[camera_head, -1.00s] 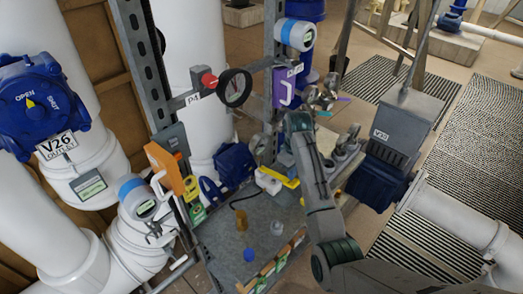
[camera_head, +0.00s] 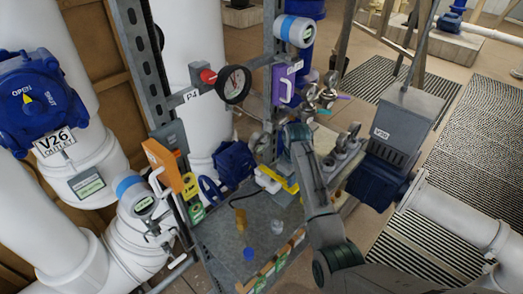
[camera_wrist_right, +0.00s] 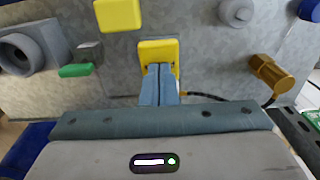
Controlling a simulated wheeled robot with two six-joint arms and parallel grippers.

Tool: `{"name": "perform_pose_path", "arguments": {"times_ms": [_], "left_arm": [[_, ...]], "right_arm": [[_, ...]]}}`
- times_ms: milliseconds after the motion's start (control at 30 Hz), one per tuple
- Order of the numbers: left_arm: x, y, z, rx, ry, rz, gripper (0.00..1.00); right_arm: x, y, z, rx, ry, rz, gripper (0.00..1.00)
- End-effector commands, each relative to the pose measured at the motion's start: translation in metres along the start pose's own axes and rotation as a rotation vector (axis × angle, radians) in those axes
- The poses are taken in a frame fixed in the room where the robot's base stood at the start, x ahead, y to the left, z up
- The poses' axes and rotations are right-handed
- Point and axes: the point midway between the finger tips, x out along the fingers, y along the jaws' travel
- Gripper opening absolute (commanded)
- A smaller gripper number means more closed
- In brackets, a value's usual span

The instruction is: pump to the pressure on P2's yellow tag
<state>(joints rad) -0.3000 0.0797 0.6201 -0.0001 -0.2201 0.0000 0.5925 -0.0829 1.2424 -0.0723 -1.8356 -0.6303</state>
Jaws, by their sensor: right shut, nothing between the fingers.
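In the head view a yellow part (camera_head: 290,187) shows beside my right arm, whose fingers are hard to see. My left gripper is not in view.
A brass fitting (camera_head: 240,218) and a blue cap (camera_head: 249,254) sit on the grey bench (camera_head: 218,242). An orange device (camera_head: 162,163) and a dark blue box (camera_head: 234,163) stand at its left and back. White pipes and valve V26 (camera_head: 40,102) fill the left.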

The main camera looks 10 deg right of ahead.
Motion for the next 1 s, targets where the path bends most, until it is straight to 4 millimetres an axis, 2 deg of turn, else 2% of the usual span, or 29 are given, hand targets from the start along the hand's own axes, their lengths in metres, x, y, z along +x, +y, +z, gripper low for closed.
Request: {"name": "perform_pose_path", "arguments": {"times_ms": [167, 400, 600, 1000], "left_arm": [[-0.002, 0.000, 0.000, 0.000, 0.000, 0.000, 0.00], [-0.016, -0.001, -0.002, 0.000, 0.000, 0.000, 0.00], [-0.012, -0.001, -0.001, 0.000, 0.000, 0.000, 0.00], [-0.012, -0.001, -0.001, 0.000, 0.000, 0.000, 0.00]], "right_arm": [[-0.002, -0.001, -0.001, -0.001, 0.001, -0.002, 0.00], [-0.028, -0.001, 0.000, -0.001, 0.001, -0.002, 0.00], [-0.046, -0.001, 0.000, -0.001, 0.001, -0.001, 0.00], [-0.049, 0.000, 0.000, -0.001, 0.000, -0.001, 0.00]]}}
